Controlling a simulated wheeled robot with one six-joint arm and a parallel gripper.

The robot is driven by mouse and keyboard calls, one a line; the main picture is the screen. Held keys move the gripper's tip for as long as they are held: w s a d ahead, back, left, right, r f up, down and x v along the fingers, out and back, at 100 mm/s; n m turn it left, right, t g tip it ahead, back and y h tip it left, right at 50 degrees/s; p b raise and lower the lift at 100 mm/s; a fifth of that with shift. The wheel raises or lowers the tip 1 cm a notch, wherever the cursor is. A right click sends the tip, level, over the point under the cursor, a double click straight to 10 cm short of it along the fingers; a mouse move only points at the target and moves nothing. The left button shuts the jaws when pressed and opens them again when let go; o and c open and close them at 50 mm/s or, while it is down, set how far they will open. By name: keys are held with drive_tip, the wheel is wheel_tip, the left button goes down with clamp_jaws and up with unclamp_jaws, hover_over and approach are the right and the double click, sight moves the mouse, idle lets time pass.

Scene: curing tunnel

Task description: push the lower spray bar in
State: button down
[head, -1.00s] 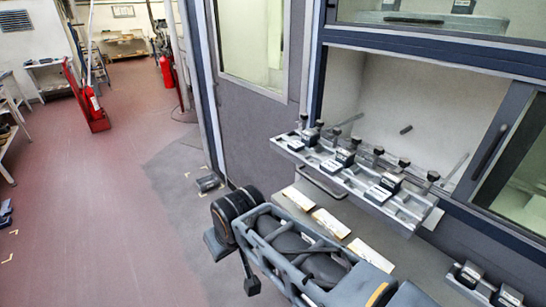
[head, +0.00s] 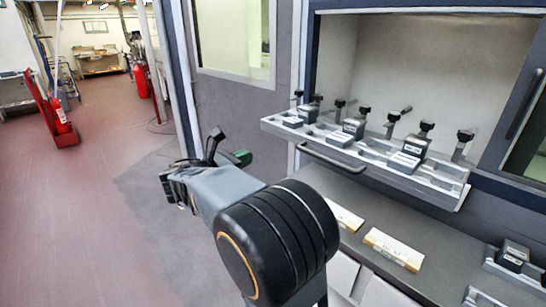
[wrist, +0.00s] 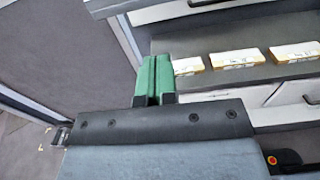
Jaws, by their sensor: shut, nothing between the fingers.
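A long silver rail-like shelf (head: 440,186) juts from the open front of the tunnel in the head view. It carries several dark clamp-like blocks and black-knobbed posts. A curved metal handle (head: 333,158) shows below its left half. I cannot tell for certain which part is the lower spray bar. My gripper (head: 241,158) is left of the shelf, apart from it, mostly hidden behind my arm. In the wrist view my gripper (wrist: 153,78) has its green fingers together with nothing between them. They are in front of the cabinet, touching nothing that I can see.
A grey counter (head: 440,262) below holds several pale labelled blocks, one of them (head: 393,249) near the middle. A dark clamp block (head: 513,256) sits at the right. A grey panel (head: 235,115) stands left of the opening. The red floor (head: 90,215) is clear at left.

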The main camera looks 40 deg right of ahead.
sight(286, 139)
drive_tip(key=d+p, duration=0.1)
drive_tip(key=d, duration=1.3)
drive_tip(key=shift+w+r, duration=0.1)
drive_tip(key=shift+w, duration=0.05)
